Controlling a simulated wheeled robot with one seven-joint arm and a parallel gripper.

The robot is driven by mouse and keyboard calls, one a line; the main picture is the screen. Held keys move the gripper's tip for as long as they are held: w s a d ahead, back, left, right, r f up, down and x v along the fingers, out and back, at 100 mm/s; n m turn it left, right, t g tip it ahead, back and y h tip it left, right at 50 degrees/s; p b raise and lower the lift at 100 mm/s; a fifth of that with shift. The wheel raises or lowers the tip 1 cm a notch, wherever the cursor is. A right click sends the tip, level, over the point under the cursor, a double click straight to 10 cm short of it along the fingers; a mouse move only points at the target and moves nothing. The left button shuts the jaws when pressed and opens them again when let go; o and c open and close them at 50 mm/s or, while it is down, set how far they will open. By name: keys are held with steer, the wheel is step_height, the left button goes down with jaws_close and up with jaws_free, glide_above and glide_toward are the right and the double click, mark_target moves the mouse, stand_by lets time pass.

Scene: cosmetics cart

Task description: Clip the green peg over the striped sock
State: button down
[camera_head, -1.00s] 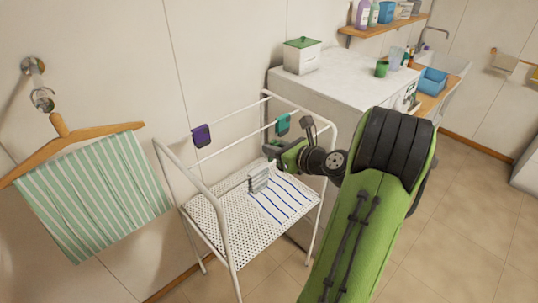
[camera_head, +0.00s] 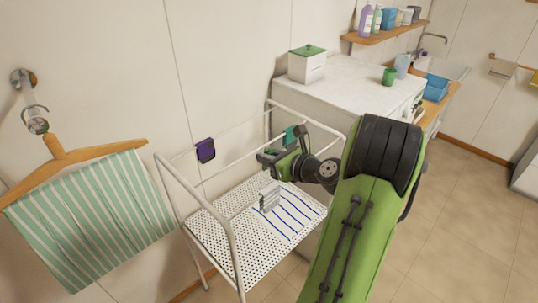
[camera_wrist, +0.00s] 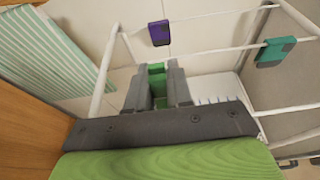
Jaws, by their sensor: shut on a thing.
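My gripper (camera_head: 266,160) is shut on the green peg (camera_wrist: 157,71), which shows between its two grey fingers in the wrist view. In the head view the gripper is over the drying rack, above and slightly left of a small grey-and-white striped piece, which looks like the striped sock (camera_head: 269,197). This piece seems to hang at the rack's front rail, and the gripper appears apart from it. In the wrist view I cannot make out the sock; the gripper hides much of the middle.
The white rack has a perforated shelf (camera_head: 226,234) with a blue-striped cloth (camera_head: 294,222). A green-striped towel (camera_head: 90,220) hangs at left. A white cabinet (camera_head: 345,85) stands behind right.

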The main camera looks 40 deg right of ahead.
mark_target(270, 188)
steer(key=shift+s+f+b, duration=0.2)
steer(key=shift+f+b, duration=0.15)
steer(key=shift+f, duration=0.4)
steer(key=shift+f+b, duration=2.3)
steer(key=shift+f, duration=1.55)
steer(key=c, duration=0.9)
jaws_free()
steer(key=shift+c, duration=0.2)
steer(key=v, duration=1.5)
steer(key=shift+s+r, duration=0.2)
steer(key=shift+s, duration=0.15)
steer(key=shift+a, duration=0.1)
